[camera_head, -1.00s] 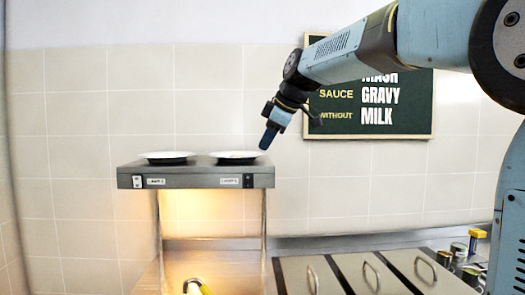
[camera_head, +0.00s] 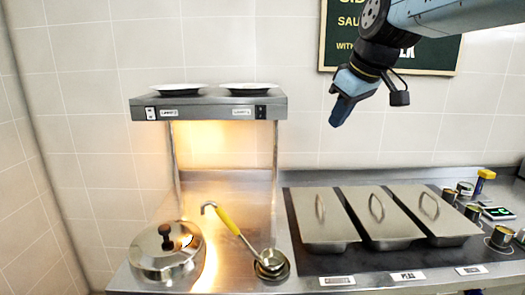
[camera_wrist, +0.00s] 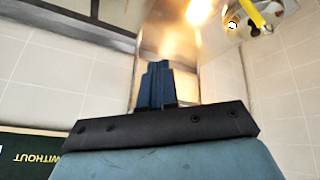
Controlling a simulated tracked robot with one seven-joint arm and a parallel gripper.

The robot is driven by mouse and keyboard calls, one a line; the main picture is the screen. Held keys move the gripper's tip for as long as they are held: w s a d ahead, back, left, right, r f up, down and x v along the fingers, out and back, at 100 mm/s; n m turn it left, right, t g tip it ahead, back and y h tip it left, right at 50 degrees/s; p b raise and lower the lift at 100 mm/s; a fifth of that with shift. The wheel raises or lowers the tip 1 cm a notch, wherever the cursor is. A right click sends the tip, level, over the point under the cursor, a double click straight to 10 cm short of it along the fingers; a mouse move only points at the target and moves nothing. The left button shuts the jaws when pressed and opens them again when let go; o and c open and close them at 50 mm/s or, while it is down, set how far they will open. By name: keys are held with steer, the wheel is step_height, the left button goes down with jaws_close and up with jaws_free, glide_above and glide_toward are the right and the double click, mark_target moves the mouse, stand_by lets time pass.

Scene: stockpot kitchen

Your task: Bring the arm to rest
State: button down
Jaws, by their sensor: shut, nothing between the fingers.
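My gripper (camera_head: 338,118) is raised in the air in the head view, in front of the tiled wall and above the lidded pans. Its blue fingers point down and to the left. In the wrist view the fingers of my gripper (camera_wrist: 158,68) are together with nothing between them. My gripper is apart from the heat-lamp shelf (camera_head: 205,105), to the right of it, and touches nothing.
Two plates (camera_head: 250,88) sit on the shelf. On the counter are a lidded pot (camera_head: 165,262), a yellow-handled ladle (camera_head: 228,222) in a round well, and three lidded pans (camera_head: 372,215). Small tins (camera_head: 503,236) stand at right. A menu board (camera_head: 440,58) hangs behind my arm.

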steer(key=s+d+f+m+h, duration=0.1)
steer(key=s+d+f+m, duration=0.2)
steer(key=s+f, duration=0.3)
steer(key=s+d+f+m+h, duration=0.1)
steer(key=s+d+f+m, duration=0.3)
steer(key=s+f, duration=0.3)
steer(key=shift+s+f+m, duration=0.2)
steer(key=shift+s+m, duration=0.2)
steer(key=shift+s, duration=0.2)
steer(key=shift+a, duration=0.15)
